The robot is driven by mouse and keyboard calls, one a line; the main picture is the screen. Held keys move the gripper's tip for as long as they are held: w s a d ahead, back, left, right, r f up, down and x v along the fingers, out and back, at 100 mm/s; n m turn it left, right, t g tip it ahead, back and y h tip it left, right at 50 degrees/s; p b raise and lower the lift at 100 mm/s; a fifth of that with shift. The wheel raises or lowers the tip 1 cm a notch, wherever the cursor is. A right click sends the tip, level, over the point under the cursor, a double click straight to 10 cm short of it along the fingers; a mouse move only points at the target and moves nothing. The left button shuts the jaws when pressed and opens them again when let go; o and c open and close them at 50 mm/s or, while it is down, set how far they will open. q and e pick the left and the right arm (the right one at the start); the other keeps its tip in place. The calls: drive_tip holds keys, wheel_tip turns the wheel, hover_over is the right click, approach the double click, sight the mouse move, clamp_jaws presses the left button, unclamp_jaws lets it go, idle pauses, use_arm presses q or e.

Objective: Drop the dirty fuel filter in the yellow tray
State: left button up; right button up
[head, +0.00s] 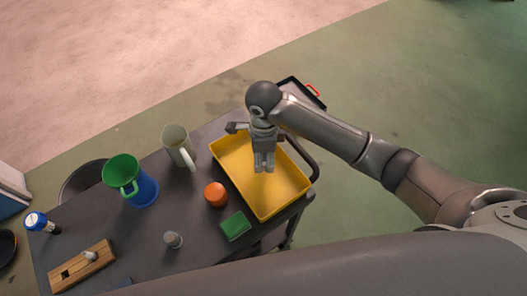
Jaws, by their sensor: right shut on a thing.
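The yellow tray (284,199) lies at the right end of the dark cart top, and its visible floor looks empty. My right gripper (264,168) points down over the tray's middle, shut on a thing. That thing is mostly hidden by the gripper and too small to make out clearly; it is most likely the dirty fuel filter. I cannot tell its exact height above the tray floor. My left gripper is out of view.
On the cart (125,238) stand a green funnel on a blue container (146,194), a pale jug (178,148), an orange round item (215,195), a green block (236,226), a small grey cylinder (172,240) and a wooden block (82,267). A dark handle curves around the tray's right end.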

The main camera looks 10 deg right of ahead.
sight(264, 156)
drive_tip(key=o, duration=1.1)
wheel_tip(264, 156, up, 12)
drive_tip(key=shift+r, duration=0.1)
idle(0.4)
